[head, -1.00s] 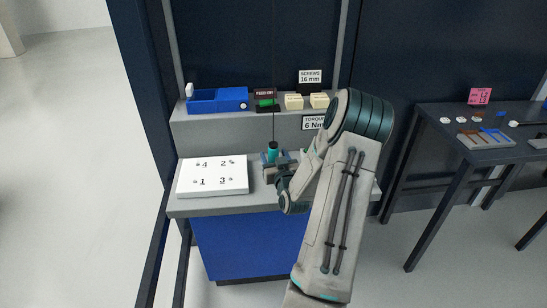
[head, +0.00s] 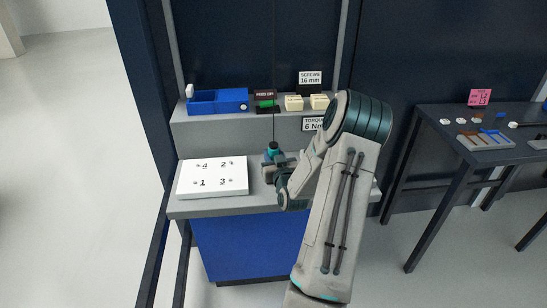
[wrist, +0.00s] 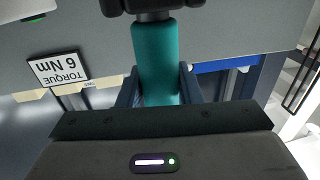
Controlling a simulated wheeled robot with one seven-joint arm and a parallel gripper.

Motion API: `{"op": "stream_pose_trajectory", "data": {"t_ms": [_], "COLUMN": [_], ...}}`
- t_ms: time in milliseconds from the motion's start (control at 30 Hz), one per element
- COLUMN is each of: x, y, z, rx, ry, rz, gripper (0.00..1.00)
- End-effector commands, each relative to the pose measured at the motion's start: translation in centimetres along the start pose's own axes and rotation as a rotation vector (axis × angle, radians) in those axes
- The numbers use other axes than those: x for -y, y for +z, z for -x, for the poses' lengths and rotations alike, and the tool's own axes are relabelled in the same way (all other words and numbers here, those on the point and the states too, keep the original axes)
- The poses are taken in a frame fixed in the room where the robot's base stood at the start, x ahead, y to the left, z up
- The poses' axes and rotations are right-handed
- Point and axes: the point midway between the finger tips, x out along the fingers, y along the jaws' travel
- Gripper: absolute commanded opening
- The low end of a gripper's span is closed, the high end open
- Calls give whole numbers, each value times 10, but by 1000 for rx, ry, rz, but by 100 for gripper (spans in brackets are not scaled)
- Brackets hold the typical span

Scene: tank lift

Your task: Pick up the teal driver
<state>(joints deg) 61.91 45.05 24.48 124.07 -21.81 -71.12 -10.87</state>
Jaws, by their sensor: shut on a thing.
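The teal driver (head: 272,150) hangs upright on a dark cord above the grey bench, to the right of the white numbered plate. In the wrist view its teal body (wrist: 155,55) stands between my two fingers, with a black part at its end. My gripper (wrist: 158,88) is shut on the driver, one finger on each side. In the head view my gripper (head: 272,170) is partly hidden by my own arm. The driver's lower end is hidden there.
The white plate (head: 212,177) marked 1 to 4 lies on the bench left of the driver. A blue bin (head: 217,102), cream blocks (head: 293,102) and a torque sign (head: 313,124) are on the shelf behind. A dark table (head: 450,125) stands at right.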

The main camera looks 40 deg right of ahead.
Motion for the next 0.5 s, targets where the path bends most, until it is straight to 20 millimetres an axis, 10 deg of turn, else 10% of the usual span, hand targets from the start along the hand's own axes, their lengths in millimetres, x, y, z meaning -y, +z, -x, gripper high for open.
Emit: {"op": "stream_pose_trajectory", "data": {"t_ms": [500], "x": [-25], "y": [-53], "z": [10], "rx": [-4], "ry": [5], "rz": [6], "gripper": [6]}}
